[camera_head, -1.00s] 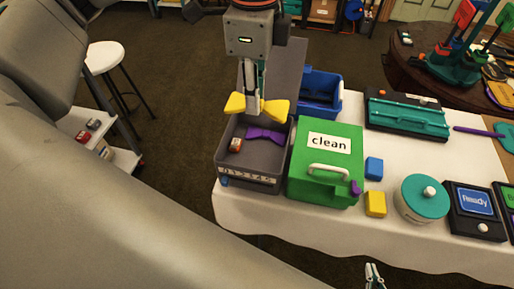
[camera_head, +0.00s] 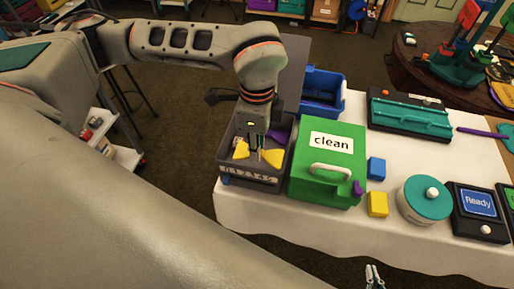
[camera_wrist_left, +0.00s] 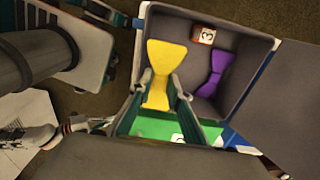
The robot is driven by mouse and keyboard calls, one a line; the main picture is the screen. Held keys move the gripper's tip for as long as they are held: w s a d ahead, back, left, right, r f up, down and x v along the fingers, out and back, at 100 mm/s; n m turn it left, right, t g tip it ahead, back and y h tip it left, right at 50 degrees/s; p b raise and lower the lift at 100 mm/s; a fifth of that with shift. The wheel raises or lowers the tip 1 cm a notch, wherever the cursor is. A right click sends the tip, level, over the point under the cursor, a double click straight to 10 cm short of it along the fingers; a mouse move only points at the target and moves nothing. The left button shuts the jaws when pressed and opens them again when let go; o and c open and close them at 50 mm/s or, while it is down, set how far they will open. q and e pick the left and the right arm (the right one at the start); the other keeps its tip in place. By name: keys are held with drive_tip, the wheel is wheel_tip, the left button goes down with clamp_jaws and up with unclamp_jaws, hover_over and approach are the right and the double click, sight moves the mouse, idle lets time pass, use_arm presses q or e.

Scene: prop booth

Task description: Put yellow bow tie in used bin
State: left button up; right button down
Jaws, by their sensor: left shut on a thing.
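The yellow bow tie (camera_head: 272,158) is between the fingers of my left gripper (camera_head: 255,155), which is shut on it. In the head view they are over and at least partly within the opening of a grey bin (camera_head: 283,172). The label on its front is not readable. The left wrist view shows the bow tie (camera_wrist_left: 160,90) between the fingertips, above the bin's interior. A purple bow tie (camera_wrist_left: 215,72) and a small orange block (camera_wrist_left: 203,35) lie inside the bin. My right gripper (camera_head: 374,277) shows only as a small tip at the bottom edge, away from the bin.
A green box (camera_head: 325,160) marked "clean" stands directly right of the bin. A blue bin (camera_head: 322,92) is behind. The bin's raised grey lid (camera_head: 292,65) stands at the back. Blue (camera_head: 376,168) and yellow blocks (camera_head: 377,204) and a teal-lidded round container (camera_head: 425,200) are further right.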

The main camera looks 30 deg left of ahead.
use_arm(q)
drive_tip(key=shift+f, duration=0.55)
drive_tip(key=shift+f+b, duration=0.35)
drive_tip(key=shift+f, duration=0.1)
drive_tip(key=shift+f, duration=0.15)
drive_tip(key=o, duration=0.6)
